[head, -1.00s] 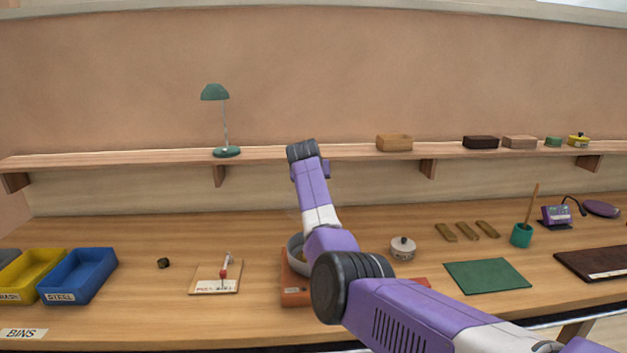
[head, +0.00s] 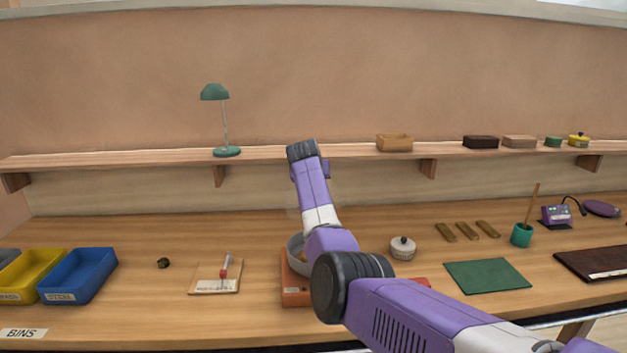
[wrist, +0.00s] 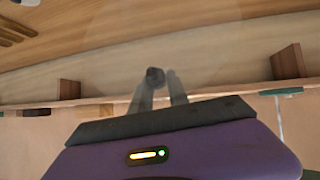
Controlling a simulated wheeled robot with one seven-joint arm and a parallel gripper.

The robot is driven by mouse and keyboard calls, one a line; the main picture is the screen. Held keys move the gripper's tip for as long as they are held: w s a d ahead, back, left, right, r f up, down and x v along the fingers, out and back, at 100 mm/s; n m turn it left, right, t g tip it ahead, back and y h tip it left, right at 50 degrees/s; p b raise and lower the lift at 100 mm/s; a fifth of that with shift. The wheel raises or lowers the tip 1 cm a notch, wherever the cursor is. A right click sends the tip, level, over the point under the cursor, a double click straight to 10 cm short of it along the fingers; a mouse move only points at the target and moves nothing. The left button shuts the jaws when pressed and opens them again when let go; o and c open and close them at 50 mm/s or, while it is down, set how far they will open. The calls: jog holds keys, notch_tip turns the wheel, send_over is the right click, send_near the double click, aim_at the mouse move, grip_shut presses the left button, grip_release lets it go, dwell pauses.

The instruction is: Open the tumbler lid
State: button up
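An orange base (head: 292,291) with a round grey drum or bowl (head: 295,254) on it stands at the middle of the bench in the head view; I take this to be the tumbler. In the head view my gripper is hidden.
A small white pot (head: 402,250) with a dark knob stands right of the tumbler. Blue (head: 80,273) and yellow bins are far left. A green mat (head: 487,276) lies right. A shelf (head: 350,152) runs behind.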

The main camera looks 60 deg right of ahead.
jog(key=o, duration=0.4)
jog(key=shift+a+f, duration=0.1)
jog(key=shift+f, duration=0.75)
jog(key=shift+c, duration=0.2)
jog(key=shift+o, duration=0.5)
jog(key=shift+r, duration=0.4)
jog(key=b+v, duration=0.1)
jog(key=v, duration=0.6)
jog(key=shift+a+r, duration=0.2)
jog(key=shift+s, duration=0.1)
